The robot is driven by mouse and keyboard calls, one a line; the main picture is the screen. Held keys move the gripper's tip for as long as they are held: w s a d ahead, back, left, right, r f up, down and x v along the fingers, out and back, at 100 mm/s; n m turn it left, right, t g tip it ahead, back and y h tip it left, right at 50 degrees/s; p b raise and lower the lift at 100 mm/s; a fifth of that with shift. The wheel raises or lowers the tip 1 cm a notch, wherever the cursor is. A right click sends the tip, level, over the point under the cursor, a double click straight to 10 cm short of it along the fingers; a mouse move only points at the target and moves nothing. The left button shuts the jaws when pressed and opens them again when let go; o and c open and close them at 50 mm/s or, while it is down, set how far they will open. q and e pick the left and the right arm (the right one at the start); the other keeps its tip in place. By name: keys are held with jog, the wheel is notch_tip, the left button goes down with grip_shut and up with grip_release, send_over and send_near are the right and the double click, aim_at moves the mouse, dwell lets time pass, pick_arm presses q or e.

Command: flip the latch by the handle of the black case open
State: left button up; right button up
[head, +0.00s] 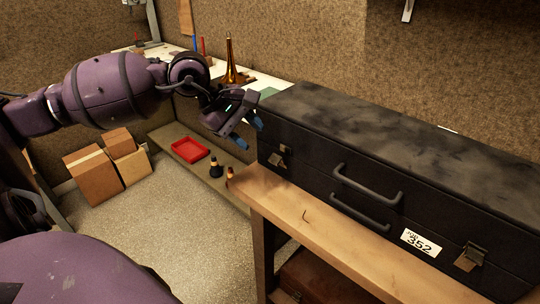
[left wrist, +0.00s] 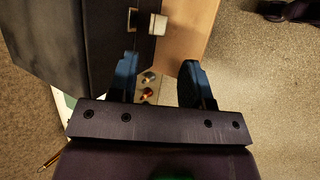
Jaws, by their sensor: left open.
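The black case (head: 400,140) lies shut on a wooden bench, with two dark handle bars (head: 367,188) on its front. A metal latch (head: 281,157) sits on the front left of the handles and another latch (head: 472,257) on the right. My left gripper (head: 248,132) is open and empty just off the case's left end, apart from the left latch. In the left wrist view, the open fingers (left wrist: 159,78) point toward the case (left wrist: 60,35), with a latch (left wrist: 157,24) beyond them. My right gripper is not in view.
A red tray (head: 190,150) and small bottles lie on a low shelf behind. Cardboard boxes (head: 95,175) stand on the floor.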

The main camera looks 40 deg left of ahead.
aim_at(273, 159)
pick_arm(q)
jog(key=b+x, duration=0.1)
jog(key=x, duration=0.6)
jog(key=shift+w+d+f, duration=0.1)
jog(key=shift+d+f, duration=0.1)
jog(key=shift+f, duration=0.1)
jog(key=shift+c, duration=0.3)
jog(key=c, duration=0.7)
